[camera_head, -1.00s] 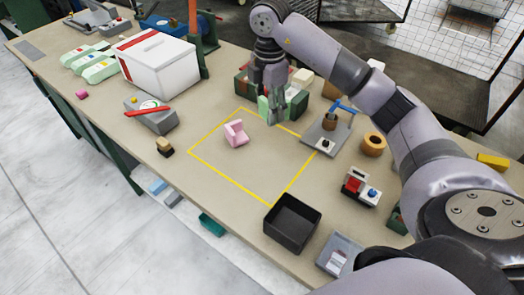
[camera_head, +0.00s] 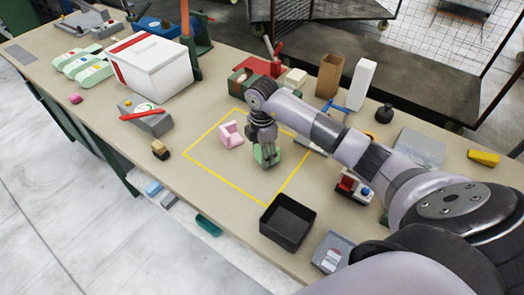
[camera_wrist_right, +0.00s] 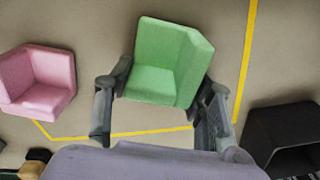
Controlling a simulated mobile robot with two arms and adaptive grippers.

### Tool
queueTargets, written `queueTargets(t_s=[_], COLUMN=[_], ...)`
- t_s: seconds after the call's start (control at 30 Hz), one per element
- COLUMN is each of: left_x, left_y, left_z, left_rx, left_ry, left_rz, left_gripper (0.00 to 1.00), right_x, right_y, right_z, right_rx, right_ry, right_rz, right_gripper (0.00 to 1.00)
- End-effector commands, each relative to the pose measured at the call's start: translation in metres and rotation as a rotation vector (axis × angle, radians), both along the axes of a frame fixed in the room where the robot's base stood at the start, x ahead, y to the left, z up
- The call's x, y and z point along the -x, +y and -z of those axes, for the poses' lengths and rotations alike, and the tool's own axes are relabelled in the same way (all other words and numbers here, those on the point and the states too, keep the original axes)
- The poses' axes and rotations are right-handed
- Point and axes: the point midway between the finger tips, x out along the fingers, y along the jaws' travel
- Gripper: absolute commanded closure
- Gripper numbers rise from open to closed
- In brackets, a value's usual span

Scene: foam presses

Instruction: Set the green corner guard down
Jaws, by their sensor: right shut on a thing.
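The green corner guard (camera_head: 268,156) is between the fingers of my right gripper (camera_head: 264,160), inside the yellow taped outline (camera_head: 233,191). In the right wrist view the green corner guard (camera_wrist_right: 168,62) sits between both fingertips of the right gripper (camera_wrist_right: 165,88), which is shut on it. Whether its underside touches the table is hard to tell. A pink corner guard (camera_head: 231,134) stands on the table inside the outline, left of the green one and apart from it; it also shows in the right wrist view (camera_wrist_right: 38,80). My left gripper is not in view.
A black open bin (camera_head: 287,222) stands just outside the outline's near corner. Several objects stand behind my right arm. The near-left part of the outline is clear.

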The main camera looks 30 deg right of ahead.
Motion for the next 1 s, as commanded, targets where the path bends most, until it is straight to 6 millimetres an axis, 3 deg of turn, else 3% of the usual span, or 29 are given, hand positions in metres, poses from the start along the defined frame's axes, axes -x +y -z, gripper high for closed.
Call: queueTargets(t_s=[0.37,0.4,0.6,0.7,1.0], left_x=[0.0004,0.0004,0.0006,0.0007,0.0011], left_y=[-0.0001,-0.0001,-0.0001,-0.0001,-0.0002], left_z=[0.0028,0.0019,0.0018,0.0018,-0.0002], left_rx=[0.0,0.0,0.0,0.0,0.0], left_ry=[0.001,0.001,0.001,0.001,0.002], left_rz=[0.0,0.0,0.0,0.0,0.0], left_gripper=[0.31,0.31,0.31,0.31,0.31], right_x=[-0.0003,-0.0004,-0.0003,-0.0003,-0.0004], right_y=[0.0,0.0001,0.0,0.0,0.0], right_z=[0.005,0.0039,0.0037,0.0036,0.0008], right_rx=[0.0,0.0,0.0,0.0,0.0], right_ry=[-0.001,-0.002,-0.001,-0.001,-0.001], right_rz=[0.0,0.0,0.0,0.0,0.0], right_gripper=[0.7,0.49,0.36,0.31,0.31])
